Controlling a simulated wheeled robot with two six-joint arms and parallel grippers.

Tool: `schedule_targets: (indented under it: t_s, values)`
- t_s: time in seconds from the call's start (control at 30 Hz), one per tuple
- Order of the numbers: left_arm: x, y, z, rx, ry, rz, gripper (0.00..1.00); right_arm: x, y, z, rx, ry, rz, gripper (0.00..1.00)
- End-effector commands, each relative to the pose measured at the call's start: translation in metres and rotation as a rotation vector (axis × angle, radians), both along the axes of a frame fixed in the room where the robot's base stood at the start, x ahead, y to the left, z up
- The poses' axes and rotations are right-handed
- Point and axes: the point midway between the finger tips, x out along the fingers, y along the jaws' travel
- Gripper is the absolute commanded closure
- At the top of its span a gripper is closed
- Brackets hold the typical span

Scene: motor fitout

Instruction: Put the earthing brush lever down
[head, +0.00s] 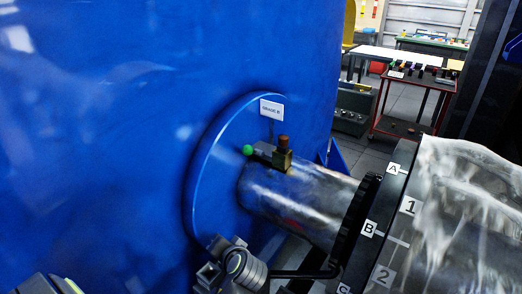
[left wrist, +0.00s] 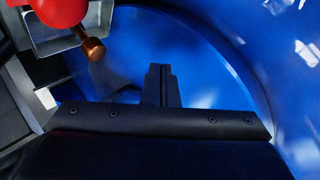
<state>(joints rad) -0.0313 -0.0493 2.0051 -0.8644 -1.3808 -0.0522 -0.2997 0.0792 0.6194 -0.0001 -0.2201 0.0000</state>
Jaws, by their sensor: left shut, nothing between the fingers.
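The earthing brush lever (head: 262,151) is a short dark bar with a green knob (head: 248,150). It runs nearly flat from a brass block with a brown top (head: 284,157), just above the bare metal shaft (head: 300,199). I cannot tell whether the brush touches the shaft. My left gripper (left wrist: 161,72) is shut and empty in the left wrist view, in front of a blue round face. In the head view a grey jointed arm part shows below the shaft, but its fingertips cannot be made out. My right gripper is not in view.
A large blue housing (head: 110,110) with a white label (head: 271,109) fills the left. A dark ring (head: 385,215) with lettered tags stands at right. In the left wrist view a red part (left wrist: 58,10) with a copper-coloured peg (left wrist: 92,47) is close by at upper left.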

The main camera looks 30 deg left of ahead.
Motion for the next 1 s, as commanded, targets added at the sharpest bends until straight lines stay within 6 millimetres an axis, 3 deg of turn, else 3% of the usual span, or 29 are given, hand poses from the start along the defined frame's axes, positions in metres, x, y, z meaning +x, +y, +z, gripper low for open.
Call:
schedule_targets:
  t_s: [0.03,0.3,0.5,0.7,1.0]
  values:
    - [0.018,-0.003,0.011,0.046,-0.014,-0.002,1.0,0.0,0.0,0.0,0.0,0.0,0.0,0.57]
    - [0.1,-0.029,0.089,0.362,-0.069,-0.014,1.0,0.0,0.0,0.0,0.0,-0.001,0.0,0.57]
    - [0.147,-0.063,0.156,0.588,-0.103,-0.031,1.0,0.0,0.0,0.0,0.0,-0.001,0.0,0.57]
    - [0.17,-0.09,0.199,0.73,-0.125,-0.041,1.0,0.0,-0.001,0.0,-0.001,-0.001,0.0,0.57]
    - [0.175,-0.098,0.212,0.772,-0.131,-0.045,1.0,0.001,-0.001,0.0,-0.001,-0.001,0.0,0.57]
